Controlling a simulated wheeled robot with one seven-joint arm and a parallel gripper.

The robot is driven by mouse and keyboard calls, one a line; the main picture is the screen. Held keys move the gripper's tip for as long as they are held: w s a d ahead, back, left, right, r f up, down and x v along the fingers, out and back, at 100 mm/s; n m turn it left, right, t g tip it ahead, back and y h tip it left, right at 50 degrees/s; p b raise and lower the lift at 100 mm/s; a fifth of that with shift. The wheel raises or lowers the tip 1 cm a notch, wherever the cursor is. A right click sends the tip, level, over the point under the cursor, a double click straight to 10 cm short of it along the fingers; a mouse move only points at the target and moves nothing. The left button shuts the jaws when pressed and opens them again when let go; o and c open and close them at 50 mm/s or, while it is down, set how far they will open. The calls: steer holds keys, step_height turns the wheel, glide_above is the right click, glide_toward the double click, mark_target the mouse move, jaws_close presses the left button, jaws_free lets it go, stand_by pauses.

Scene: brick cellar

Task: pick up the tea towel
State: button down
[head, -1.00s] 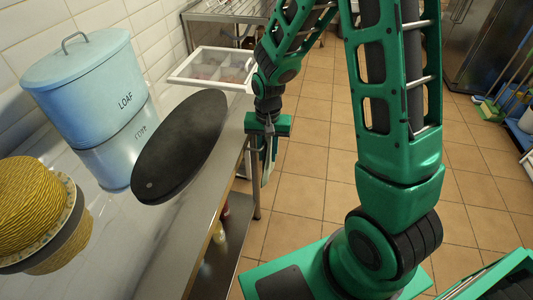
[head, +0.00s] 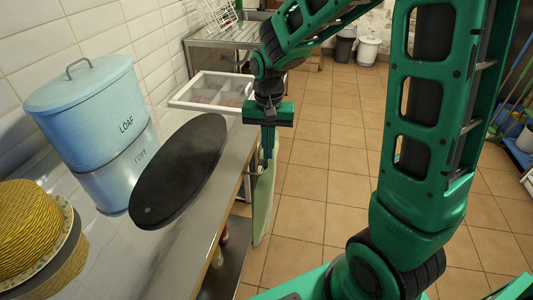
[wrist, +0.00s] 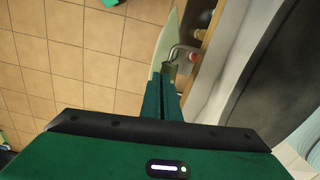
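The tea towel (head: 264,203) is a pale green cloth hanging down beside the counter's long edge. In the wrist view the towel (wrist: 165,42) hangs by a metal hook (wrist: 182,49), and its gathered top is at my fingertips. My gripper (head: 268,150) points down at the counter's edge, above the hanging cloth. In the wrist view my gripper's fingers (wrist: 164,82) are close together, with the towel's top between their tips. The exact grip is partly hidden by the fingers.
A dark oval board (head: 180,170) lies on the steel counter (head: 205,205) near its edge. A blue LOAF bin (head: 85,95) and a yellow woven basket (head: 28,232) stand to the left. The tiled floor (head: 320,180) is open at right.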

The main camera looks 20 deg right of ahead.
steer(key=shift+a+r, duration=0.1)
step_height(320, 180, up, 18)
stand_by(0.6)
